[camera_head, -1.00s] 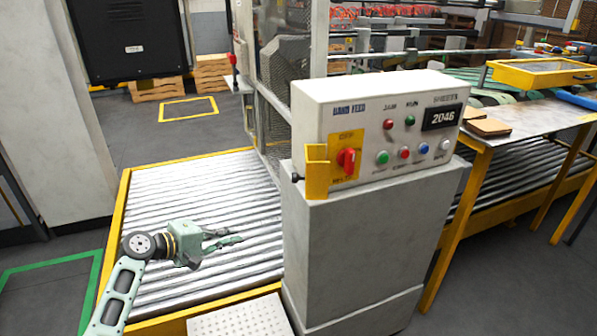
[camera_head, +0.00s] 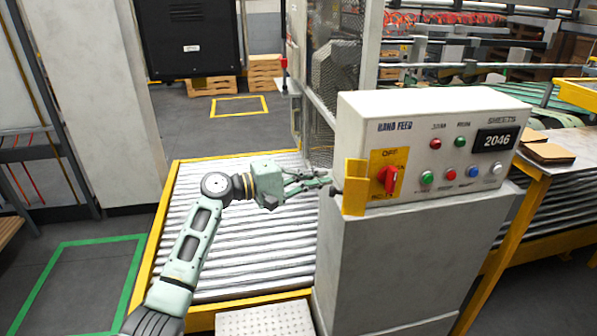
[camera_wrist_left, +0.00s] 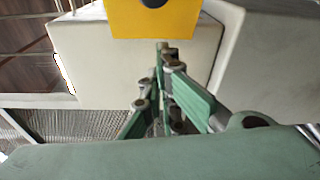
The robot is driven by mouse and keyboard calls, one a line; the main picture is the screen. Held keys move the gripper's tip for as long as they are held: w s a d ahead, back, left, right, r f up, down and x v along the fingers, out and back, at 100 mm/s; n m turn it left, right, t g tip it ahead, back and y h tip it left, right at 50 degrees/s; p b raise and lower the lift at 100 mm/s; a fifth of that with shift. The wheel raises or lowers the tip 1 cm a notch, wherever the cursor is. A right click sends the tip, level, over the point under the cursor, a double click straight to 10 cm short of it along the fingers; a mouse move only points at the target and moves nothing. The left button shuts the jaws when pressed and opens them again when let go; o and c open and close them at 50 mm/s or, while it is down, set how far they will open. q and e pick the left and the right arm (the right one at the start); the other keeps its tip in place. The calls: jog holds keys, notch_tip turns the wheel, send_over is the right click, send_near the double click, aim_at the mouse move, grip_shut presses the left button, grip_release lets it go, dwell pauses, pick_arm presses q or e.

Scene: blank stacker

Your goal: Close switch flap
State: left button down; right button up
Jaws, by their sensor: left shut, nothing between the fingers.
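The switch flap is a yellow plate (camera_head: 355,187) standing out from the left part of the white control box front (camera_head: 450,112). It stands open, beside the yellow switch panel with its red rotary switch (camera_head: 388,180), which is uncovered. My left gripper (camera_head: 328,181) is shut and empty, with its fingertips just left of the flap. In the left wrist view the yellow flap (camera_wrist_left: 155,18) is at the top, just beyond my shut fingertips (camera_wrist_left: 162,48). I cannot tell whether they touch it. My right gripper is not in view.
The control box sits on a grey pedestal (camera_head: 400,260). A roller conveyor (camera_head: 250,255) with yellow edges lies below my left arm. A wire mesh guard (camera_head: 330,90) stands behind the box.

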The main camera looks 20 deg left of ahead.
pick_arm(q)
jog(key=s, duration=0.1)
jog(key=s+d+p, duration=0.1)
jog(key=s, duration=0.1)
jog(key=shift+s+r, duration=0.1)
jog(key=shift+r, duration=0.1)
jog(key=shift+a, duration=0.1)
